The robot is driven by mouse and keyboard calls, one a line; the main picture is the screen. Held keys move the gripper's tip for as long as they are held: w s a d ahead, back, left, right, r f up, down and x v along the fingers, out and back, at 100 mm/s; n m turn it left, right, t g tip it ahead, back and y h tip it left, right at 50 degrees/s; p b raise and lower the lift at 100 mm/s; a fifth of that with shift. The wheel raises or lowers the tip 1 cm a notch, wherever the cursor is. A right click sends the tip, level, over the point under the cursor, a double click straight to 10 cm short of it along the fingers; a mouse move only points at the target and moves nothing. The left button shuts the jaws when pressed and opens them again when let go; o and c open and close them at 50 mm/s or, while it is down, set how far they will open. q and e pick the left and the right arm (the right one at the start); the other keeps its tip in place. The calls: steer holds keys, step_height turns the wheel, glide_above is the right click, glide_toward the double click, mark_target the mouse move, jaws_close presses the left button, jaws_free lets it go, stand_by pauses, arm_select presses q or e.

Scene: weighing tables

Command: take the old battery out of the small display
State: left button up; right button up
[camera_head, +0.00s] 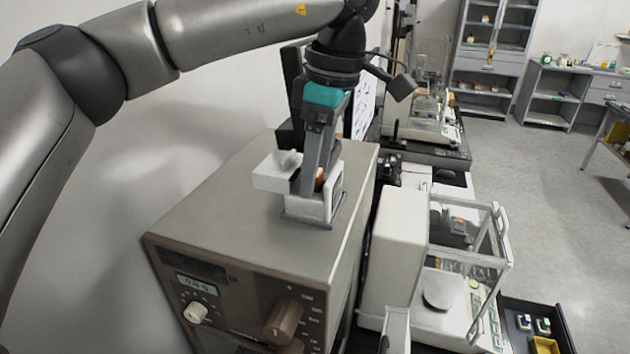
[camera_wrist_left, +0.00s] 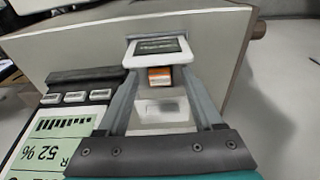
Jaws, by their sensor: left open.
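The small display (camera_wrist_left: 133,57) is a white housing with a dark screen, standing on top of the large grey instrument. It also shows in the head view (camera_head: 334,201), partly hidden by my gripper. An orange battery (camera_wrist_left: 159,78) shows at the display's opening, between my fingers. My left gripper (camera_head: 310,188) points down at the display; in the wrist view (camera_wrist_left: 159,88) its fingers lie on either side of the battery, apart. I cannot tell whether they touch it. My right gripper is not in view.
The grey instrument (camera_head: 215,220) has knobs and a lit readout. A dark device with a green screen (camera_wrist_left: 50,145) stands close beside my gripper. A glass-doored balance (camera_head: 400,250) is to the right. A black tray (camera_head: 560,318) with small items lies at lower right.

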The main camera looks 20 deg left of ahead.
arm_select(q)
jaws_close()
stand_by(0.6)
